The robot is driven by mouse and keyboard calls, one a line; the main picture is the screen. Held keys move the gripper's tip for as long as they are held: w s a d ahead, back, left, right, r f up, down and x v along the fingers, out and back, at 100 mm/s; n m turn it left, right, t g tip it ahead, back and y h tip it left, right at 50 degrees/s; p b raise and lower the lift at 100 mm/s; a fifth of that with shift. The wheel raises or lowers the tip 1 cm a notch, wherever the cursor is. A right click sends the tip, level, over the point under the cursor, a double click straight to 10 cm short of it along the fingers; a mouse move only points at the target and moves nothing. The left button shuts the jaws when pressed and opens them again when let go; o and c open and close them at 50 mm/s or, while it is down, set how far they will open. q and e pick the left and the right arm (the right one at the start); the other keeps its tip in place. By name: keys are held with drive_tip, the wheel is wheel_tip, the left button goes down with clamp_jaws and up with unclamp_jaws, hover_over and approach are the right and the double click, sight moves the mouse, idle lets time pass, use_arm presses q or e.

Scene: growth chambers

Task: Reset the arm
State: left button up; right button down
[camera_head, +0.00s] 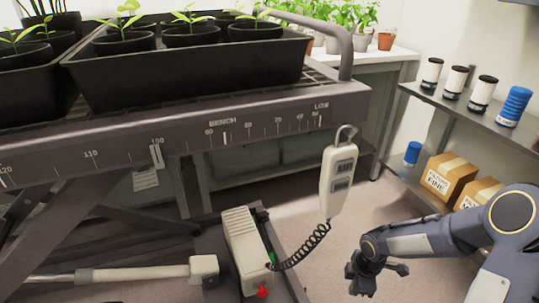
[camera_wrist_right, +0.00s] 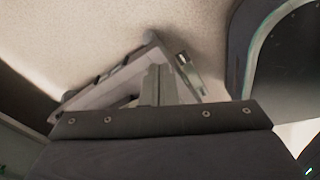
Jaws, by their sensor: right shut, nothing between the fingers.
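My right arm comes in from the lower right in the head view. Its gripper (camera_head: 372,284) hangs low over the floor, to the right of the white pendant control (camera_head: 338,181), and is apart from it. The gripper is shut with nothing in it. In the right wrist view the closed fingers (camera_wrist_right: 158,84) show in the middle, with pale floor (camera_wrist_right: 90,35) behind them. My left arm and gripper are not in view.
A height-adjustable bench (camera_head: 200,118) carries black trays (camera_head: 190,82) of seedlings. The pendant hangs from its corner on a hook, with a coiled cord to a motor box (camera_head: 245,248). Shelves (camera_head: 455,108) with filters and cartons (camera_head: 447,178) stand right. Floor between is clear.

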drive_tip(key=s+d+r+m+t, duration=0.1)
drive_tip(key=s+r+m, duration=0.1)
drive_tip(key=r, duration=0.3)
drive_tip(key=s+d+r+m, duration=0.1)
drive_tip(key=r+m, duration=0.2)
drive_tip(key=r, duration=0.2)
drive_tip(key=s+a+r+m+t+y, duration=0.1)
drive_tip(key=s+a+r+m+t, duration=0.15)
drive_tip(key=s+r+m, duration=0.45)
drive_tip(key=s+a+r+m+t+y, duration=0.25)
drive_tip(key=s+r+m, duration=0.3)
drive_tip(key=s, duration=0.35)
wheel_tip(320, 180, up, 31)
drive_tip(key=p, duration=3)
drive_tip(key=shift+s+a+r+g+p, duration=0.2)
drive_tip(key=shift+s+g+p, duration=0.2)
drive_tip(key=shift+s, duration=0.05)
